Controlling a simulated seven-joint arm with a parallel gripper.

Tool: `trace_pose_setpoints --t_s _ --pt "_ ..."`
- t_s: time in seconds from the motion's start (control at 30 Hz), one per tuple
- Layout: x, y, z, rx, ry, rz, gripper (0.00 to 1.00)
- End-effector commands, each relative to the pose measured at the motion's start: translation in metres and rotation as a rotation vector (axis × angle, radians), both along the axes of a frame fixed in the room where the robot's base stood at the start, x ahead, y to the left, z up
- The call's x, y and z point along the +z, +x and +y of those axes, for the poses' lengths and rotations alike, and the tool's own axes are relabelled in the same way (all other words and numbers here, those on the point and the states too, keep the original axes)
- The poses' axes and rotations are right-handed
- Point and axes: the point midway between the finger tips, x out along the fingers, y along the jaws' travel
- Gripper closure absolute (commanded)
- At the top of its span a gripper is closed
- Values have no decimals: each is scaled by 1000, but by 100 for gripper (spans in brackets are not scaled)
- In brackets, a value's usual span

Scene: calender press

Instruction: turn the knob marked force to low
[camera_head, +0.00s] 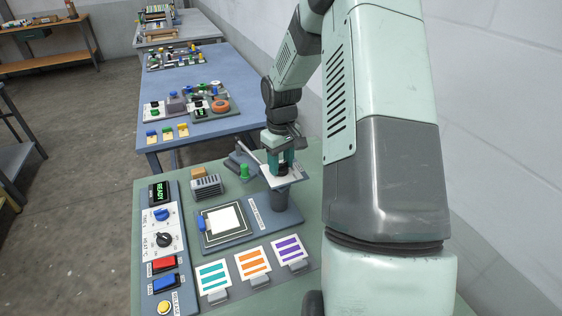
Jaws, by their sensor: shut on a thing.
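My gripper (283,161) is at the white dial plate (288,178) on top of a grey post (280,201) on the press. Its teal fingers point down and are shut on a dark knob (283,170) on that plate. The knob is mostly hidden between the fingers, and its pointer and the plate's lettering are too small to read. On the panel at left, a blue knob (161,214) and a black knob marked HEAT (164,240) stand apart from my gripper.
Three striped cards (252,262) stand in front.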

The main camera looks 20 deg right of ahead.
Motion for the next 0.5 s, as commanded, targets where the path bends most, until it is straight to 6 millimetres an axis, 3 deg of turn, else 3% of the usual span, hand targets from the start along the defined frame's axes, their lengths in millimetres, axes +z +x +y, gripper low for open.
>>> trace_pose_setpoints --t_s 0.5 --pt "0 0 0 422 0 0 88"
